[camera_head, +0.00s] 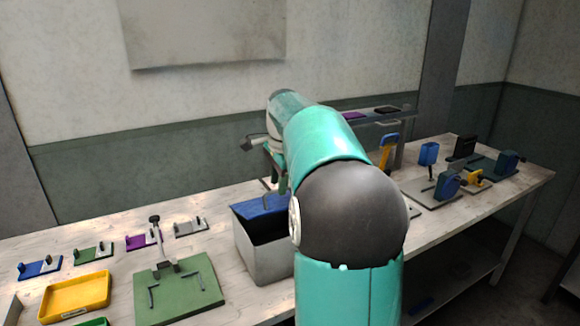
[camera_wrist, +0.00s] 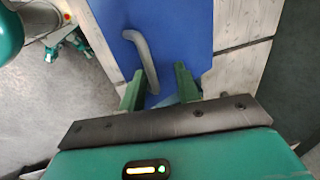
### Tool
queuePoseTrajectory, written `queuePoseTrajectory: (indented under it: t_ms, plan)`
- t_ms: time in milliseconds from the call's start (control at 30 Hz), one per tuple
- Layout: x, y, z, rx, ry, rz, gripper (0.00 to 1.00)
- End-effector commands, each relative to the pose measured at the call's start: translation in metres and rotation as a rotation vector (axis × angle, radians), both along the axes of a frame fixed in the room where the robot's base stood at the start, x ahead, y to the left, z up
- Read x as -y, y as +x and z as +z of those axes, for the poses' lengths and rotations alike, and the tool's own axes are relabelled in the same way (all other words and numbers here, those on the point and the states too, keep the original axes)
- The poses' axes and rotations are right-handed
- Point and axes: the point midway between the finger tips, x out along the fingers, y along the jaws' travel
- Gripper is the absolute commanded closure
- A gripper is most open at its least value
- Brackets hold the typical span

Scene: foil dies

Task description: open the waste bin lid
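The waste bin (camera_head: 262,262) is a grey box on the bench, left of my arm in the head view. Its blue lid (camera_head: 262,207) appears tilted up at the back, with a dark opening in front of it. The blue lid (camera_wrist: 185,32) also fills the middle of the wrist view, with a bent grey handle (camera_wrist: 146,58) on it. My gripper (camera_wrist: 160,80) is open, its green fingers apart near the handle's lower end. The handle lies close to the left finger; I cannot tell whether they touch.
A green board with a clamp (camera_head: 180,292) and a yellow tray (camera_head: 75,298) lie left of the bin. Several small coloured fixtures stand behind them. A raised shelf (camera_head: 372,116) and more blue and yellow fixtures (camera_head: 447,185) are on the right.

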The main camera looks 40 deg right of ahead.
Motion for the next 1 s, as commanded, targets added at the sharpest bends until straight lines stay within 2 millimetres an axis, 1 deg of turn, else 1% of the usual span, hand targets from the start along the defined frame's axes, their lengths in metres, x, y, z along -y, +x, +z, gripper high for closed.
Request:
queuePoseTrajectory:
  t_ms: [33, 233, 400, 433, 500, 1000]
  plan:
    - [-0.002, -0.008, -0.007, -0.002, 0.001, -0.003, 0.67]
    - [-0.009, -0.029, -0.037, -0.003, 0.002, -0.004, 0.67]
    - [-0.014, -0.042, -0.064, -0.003, 0.001, -0.002, 0.67]
    - [-0.014, -0.042, -0.063, 0.001, -0.002, -0.002, 0.67]
    - [-0.016, -0.043, -0.046, 0.003, -0.004, 0.001, 0.67]
    - [-0.021, -0.059, 0.042, 0.002, -0.002, 0.001, 0.67]
